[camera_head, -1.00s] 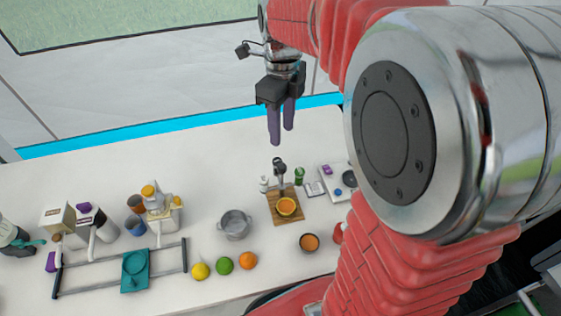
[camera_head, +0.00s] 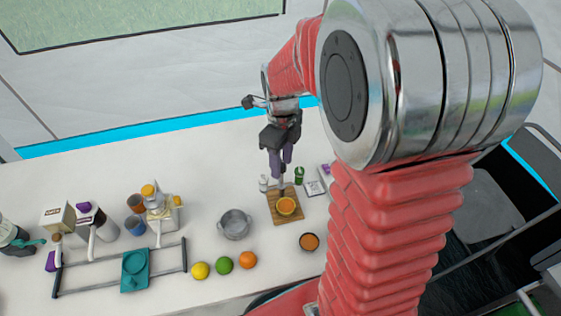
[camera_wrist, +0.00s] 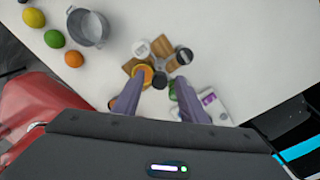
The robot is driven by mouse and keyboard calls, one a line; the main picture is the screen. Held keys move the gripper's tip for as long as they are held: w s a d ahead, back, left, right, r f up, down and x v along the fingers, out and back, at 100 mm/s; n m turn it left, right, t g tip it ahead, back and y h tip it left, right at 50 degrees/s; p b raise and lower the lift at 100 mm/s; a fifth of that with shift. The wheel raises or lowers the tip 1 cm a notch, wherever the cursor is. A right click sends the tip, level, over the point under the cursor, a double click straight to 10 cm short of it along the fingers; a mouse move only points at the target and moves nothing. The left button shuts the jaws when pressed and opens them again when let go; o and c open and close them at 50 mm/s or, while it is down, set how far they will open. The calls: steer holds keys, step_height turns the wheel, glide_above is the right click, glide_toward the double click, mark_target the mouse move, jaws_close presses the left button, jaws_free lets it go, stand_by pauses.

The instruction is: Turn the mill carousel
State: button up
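I cannot tell for sure which part is the mill carousel. In the wrist view the board (camera_wrist: 165,46) shows beyond my fingertips, and a dark round top (camera_wrist: 160,80) shows between them. My gripper (camera_wrist: 159,81) is open, with its purple fingers pointing down. I cannot tell whether they touch the post.
A lemon (camera_head: 200,271), lime (camera_head: 224,265) and orange (camera_head: 248,260) lie near the table's front.

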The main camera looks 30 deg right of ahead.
steer(key=shift+c, duration=0.6)
jaws_close()
steer(key=shift+a, duration=0.1)
steer(key=shift+n, duration=0.4)
steer(key=n, duration=0.3)
steer(key=shift+n, duration=0.4)
steer(key=n, duration=1.3)
steer(key=shift+w+d, duration=0.1)
steer(key=shift+d, duration=0.1)
